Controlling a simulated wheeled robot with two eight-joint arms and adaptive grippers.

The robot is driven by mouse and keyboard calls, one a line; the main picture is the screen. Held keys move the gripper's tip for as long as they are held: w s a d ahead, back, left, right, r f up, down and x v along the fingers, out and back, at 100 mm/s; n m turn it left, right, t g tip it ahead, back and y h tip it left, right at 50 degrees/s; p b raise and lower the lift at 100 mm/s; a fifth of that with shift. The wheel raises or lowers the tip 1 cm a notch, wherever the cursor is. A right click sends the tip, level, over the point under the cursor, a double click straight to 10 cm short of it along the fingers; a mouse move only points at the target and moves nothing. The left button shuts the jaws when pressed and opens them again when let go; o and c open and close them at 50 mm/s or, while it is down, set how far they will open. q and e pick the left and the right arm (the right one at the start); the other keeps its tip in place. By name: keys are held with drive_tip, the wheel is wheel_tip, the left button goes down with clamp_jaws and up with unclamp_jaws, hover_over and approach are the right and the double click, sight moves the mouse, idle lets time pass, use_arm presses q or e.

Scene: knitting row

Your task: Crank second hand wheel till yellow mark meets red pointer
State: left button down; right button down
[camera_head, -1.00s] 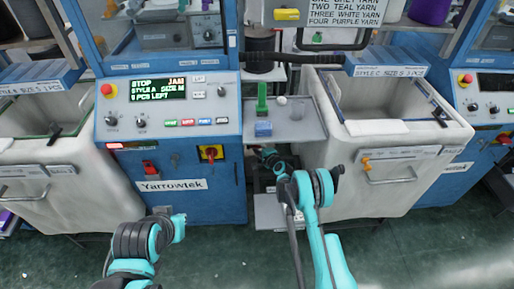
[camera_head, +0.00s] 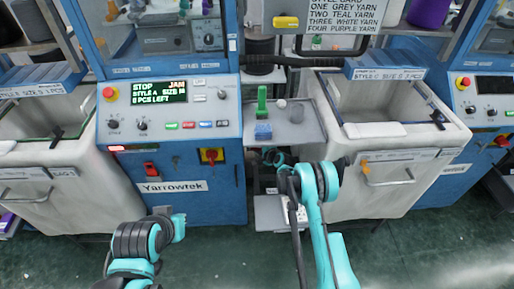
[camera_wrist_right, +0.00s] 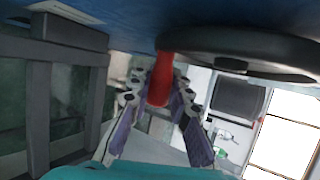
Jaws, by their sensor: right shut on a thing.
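In the right wrist view a dark round hand wheel (camera_wrist_right: 245,52) lies along the top, against a blue machine side. A red handle (camera_wrist_right: 160,72) sticks out from it. My right gripper (camera_wrist_right: 159,92) is shut on this handle, a finger on each side. In the head view my right gripper (camera_head: 272,157) is low in the gap beside the blue Yarrowtek machine (camera_head: 205,188), small and partly hidden by the machine and my arm. The yellow mark and the red pointer cannot be made out. My left arm is at the lower left; its gripper does not show.
A metal shelf (camera_head: 300,128) with a green upright piece (camera_head: 262,100) and a blue block (camera_head: 263,131) sits above my right gripper. A pale bin (camera_head: 385,160) stands close on the right, another (camera_head: 45,170) on the left.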

drive_tip(key=s+r+g, duration=0.1)
drive_tip(key=r+g+p, duration=0.1)
drive_tip(key=shift+s+r+m+g, duration=0.1)
drive_tip(key=shift+s+m+g, duration=0.2)
drive_tip(key=shift+s+g, duration=0.1)
drive_tip(key=shift+r, duration=0.15)
idle(0.3)
drive_tip(key=c, duration=1.4)
unclamp_jaws()
